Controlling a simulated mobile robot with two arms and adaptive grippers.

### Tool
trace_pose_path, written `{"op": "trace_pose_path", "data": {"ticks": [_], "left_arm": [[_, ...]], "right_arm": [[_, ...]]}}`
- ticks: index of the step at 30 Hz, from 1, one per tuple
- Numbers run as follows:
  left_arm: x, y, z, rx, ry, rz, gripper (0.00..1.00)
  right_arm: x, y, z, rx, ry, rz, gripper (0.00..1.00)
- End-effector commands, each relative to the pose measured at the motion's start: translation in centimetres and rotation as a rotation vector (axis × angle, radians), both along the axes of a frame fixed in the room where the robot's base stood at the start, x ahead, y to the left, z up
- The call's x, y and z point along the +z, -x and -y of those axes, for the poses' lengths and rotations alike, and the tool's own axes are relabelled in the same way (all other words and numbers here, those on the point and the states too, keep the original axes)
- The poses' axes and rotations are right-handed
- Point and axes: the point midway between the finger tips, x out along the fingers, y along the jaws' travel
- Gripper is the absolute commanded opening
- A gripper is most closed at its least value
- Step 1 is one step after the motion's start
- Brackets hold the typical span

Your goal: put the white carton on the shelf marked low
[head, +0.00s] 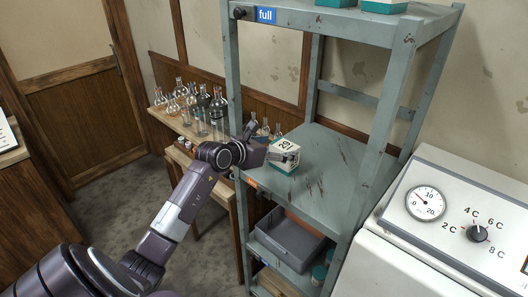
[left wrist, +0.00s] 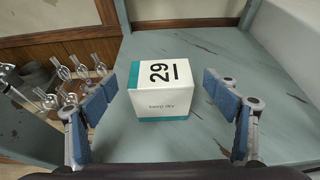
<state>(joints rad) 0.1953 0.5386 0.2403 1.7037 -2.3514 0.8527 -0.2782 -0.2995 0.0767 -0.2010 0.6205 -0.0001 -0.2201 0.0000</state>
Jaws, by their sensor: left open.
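The white carton (head: 287,163) with teal edges sits on the grey middle shelf (head: 325,185) of the metal rack, near its left side. In the left wrist view the carton (left wrist: 161,92) shows "29" on top and "keep dry" on its front. My left gripper (head: 279,156) reaches in from the left at the carton. In the left wrist view its blue-padded fingers (left wrist: 160,98) are open, one on each side, with a gap to the carton. An orange tag (head: 250,183) is on the middle shelf's front edge; its text is too small to read. My right gripper is not in view.
The top shelf has a blue "full" tag (head: 265,15) and teal-and-white boxes (head: 383,5). A grey bin (head: 290,240) sits on the lower shelf. Glass flasks (head: 190,100) stand on a wooden bench behind. A white machine with a dial (head: 426,203) stands at right. The middle shelf's right part is clear.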

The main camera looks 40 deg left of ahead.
Motion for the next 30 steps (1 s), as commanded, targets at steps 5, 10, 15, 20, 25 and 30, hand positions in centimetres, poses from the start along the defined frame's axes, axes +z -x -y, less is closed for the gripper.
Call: {"op": "trace_pose_path", "data": {"ticks": [5,10,15,20,25,30], "left_arm": [[0.9,3.0,-0.2,-0.002,-0.004,0.0,0.81],[1.9,5.5,-0.4,-0.001,-0.003,-0.001,0.81],[2.8,7.1,-0.6,0.0,-0.001,-0.001,0.81],[3.1,7.6,-0.5,-0.001,0.0,0.0,0.81],[3.2,7.6,-0.6,-0.001,0.001,0.0,0.81],[3.2,7.6,-0.6,-0.001,0.001,0.0,0.81]], "right_arm": [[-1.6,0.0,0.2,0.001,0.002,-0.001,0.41],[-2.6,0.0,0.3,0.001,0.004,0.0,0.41],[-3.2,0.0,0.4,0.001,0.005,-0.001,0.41],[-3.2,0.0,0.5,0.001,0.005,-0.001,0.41],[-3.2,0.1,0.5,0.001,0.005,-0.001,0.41],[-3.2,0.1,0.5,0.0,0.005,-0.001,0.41]]}}
